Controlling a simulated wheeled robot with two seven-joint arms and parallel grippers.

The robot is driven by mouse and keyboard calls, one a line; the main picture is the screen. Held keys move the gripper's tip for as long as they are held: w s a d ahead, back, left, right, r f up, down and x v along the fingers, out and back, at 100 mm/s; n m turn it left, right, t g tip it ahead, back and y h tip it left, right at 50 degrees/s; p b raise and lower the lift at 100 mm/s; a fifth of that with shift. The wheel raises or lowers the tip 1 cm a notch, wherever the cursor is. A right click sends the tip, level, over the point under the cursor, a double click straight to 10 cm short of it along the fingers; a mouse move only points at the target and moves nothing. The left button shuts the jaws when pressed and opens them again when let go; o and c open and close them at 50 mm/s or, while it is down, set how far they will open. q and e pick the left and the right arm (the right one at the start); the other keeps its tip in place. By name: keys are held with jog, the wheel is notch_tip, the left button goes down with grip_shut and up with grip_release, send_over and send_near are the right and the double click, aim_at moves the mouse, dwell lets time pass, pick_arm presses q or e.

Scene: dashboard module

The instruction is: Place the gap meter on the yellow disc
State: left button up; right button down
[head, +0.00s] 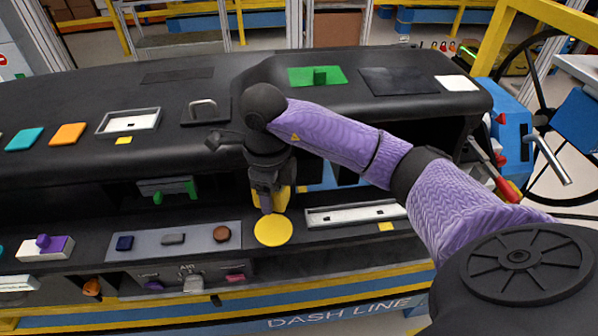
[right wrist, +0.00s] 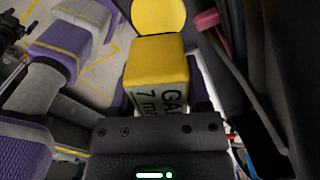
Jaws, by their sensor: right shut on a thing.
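The gap meter is a yellow block with a white lettered face, seen close up in the right wrist view (right wrist: 158,62). My right gripper (head: 268,206) is shut on it, with the purple fingers at its sides. In the head view the gap meter (head: 283,198) is partly hidden behind the gripper. The yellow disc (head: 273,231) lies flat on the lower ledge, just in front of and below the gripper. The disc also shows beyond the block in the right wrist view (right wrist: 158,14). Contact between block and disc cannot be told. My left gripper is not in view.
A grey panel (head: 147,247) with a blue, a grey and a brown control lies left of the disc. A white-framed slot (head: 350,214) lies right of it. The black dashboard top (head: 220,70) overhangs the ledge behind my gripper.

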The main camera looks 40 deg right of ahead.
aim_at(273, 229)
jog(key=f, duration=0.7)
jog(key=shift+w+a+f+b, duration=0.2)
jog(key=shift+f+b, duration=0.1)
jog(key=shift+f, duration=0.1)
jog(key=shift+s+f, duration=0.1)
jog(key=shift+c, duration=1.6)
grip_release()
notch_tip(273, 229, up, 12)
jog(key=shift+r+p, duration=0.15)
jog(key=shift+p, duration=0.35)
